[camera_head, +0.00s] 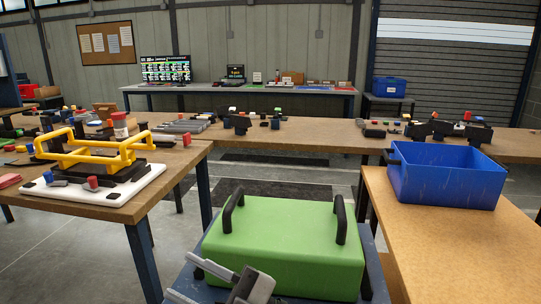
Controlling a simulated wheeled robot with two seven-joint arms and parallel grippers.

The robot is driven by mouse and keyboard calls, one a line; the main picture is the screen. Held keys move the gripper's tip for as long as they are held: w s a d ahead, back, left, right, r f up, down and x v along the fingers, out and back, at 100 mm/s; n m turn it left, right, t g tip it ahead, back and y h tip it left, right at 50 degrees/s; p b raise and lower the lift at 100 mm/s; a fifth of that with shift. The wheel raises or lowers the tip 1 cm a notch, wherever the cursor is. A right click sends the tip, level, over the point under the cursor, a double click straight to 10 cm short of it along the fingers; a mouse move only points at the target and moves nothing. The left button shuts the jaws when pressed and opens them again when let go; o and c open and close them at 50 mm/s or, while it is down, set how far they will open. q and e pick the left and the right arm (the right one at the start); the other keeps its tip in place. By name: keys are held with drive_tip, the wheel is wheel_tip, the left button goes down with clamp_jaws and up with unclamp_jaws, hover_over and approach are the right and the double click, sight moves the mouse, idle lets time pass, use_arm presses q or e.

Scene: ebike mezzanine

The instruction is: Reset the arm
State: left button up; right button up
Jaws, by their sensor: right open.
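My right gripper (180,276) shows at the bottom of the head view, left of centre. Its two grey fingers point left and are apart, with nothing seen between them. It is in front of the near left corner of a green case (285,240) with two black upright handles. Whether it touches the case or the cart under it, I cannot tell. Most of the right arm is out of the picture. My left gripper is not in view.
The green case sits on a dark blue cart (376,276). A wooden table (190,162) at left bears a yellow frame (95,149) on a white board. A blue bin (445,178) stands on the right table (460,245). Grey floor shows between the tables.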

drive_tip(key=s+d+f+m+t+h, duration=0.2)
drive_tip(key=d+f+m+t+h, duration=0.8)
drive_tip(key=d+f+m+h, duration=0.85)
drive_tip(key=s+d+f+m+g, duration=0.3)
drive_tip(key=s+d+f, duration=0.3)
drive_tip(key=s+f, duration=0.2)
drive_tip(key=shift+s+d+f+m+g+h, duration=0.35)
drive_tip(key=shift+d+f+g, duration=0.05)
drive_tip(key=shift+f+g, duration=0.35)
